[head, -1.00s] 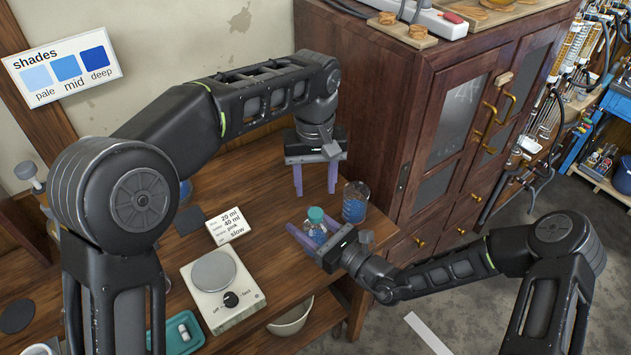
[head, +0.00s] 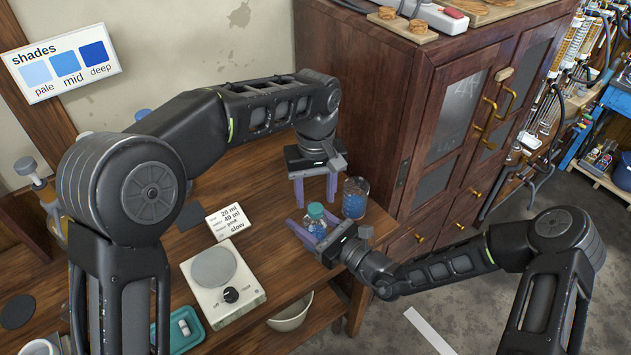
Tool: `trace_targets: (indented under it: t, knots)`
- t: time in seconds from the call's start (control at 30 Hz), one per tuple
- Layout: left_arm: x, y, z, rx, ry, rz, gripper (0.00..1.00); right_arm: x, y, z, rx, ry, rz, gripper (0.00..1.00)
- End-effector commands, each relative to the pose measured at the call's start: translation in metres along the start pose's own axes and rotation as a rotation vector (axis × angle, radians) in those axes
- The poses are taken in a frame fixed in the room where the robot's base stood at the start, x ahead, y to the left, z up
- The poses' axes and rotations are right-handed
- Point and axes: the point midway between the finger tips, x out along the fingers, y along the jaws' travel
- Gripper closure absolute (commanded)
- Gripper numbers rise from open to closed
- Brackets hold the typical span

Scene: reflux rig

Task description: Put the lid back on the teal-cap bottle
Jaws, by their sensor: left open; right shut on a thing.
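The teal-cap bottle (head: 315,225) is a small clear bottle with blue contents near the table's front right edge. The teal lid (head: 315,210) shows at its top; I cannot tell whether it is seated. My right gripper (head: 305,230) is shut on the bottle from the right, its purple fingers on either side. My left gripper (head: 316,190) points down just behind the bottle, open and empty, its purple fingers apart.
A hotplate (head: 222,280), a note card (head: 229,223) and a teal tray (head: 178,332) lie to the left. A wooden cabinet (head: 385,110) rises behind on the right.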

Motion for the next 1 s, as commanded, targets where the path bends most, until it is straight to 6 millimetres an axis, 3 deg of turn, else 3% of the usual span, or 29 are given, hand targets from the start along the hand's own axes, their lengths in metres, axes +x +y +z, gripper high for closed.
trace_targets:
  t: [0.23,0.6,1.0]
  knots:
    - [0.029,0.0,0.0,0.0,-0.001,0.0,0.52,0.0,0.0,0.0,0.0,0.0,0.0,1.0]
    - [0.033,0.0,0.0,0.0,0.0,0.0,0.53,0.0,0.0,0.0,0.0,0.0,0.0,1.0]
    - [0.033,0.0,0.0,0.0,0.0,0.001,0.85,0.0,0.0,0.0,0.0,0.0,0.0,1.0]
